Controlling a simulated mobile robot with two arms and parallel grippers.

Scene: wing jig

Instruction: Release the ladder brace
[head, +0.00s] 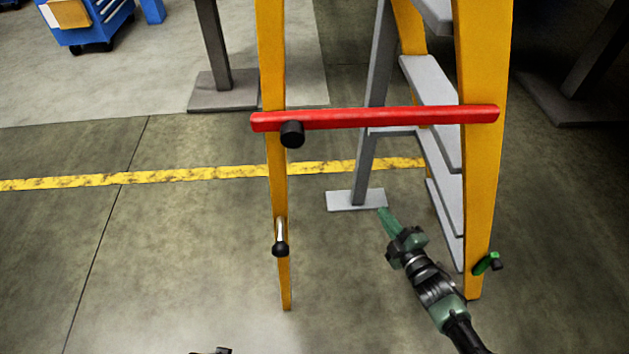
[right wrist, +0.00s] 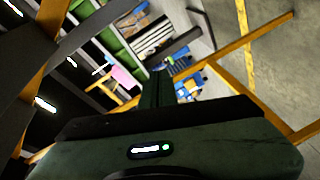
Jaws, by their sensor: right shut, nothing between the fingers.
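The ladder brace is a red bar (head: 385,118) that lies across two yellow ladder legs, nearly level. A black round knob (head: 292,134) sits on it near its left end. A lever with a black ball end (head: 280,245) is low on the left leg (head: 271,60). A green handle with a dark end (head: 488,263) is low on the right leg (head: 483,90). My right gripper (head: 385,216) is shut and empty, below the bar and between the legs in the picture, apart from bar and knob. Its fingers also show in the right wrist view (right wrist: 157,90).
Grey ladder steps (head: 432,95) stand behind the right leg. A grey post with a flat foot (head: 345,200) stands behind my right gripper. A blue cart (head: 92,25) is at the far left. The floor at left, crossed by a yellow line (head: 130,178), is clear.

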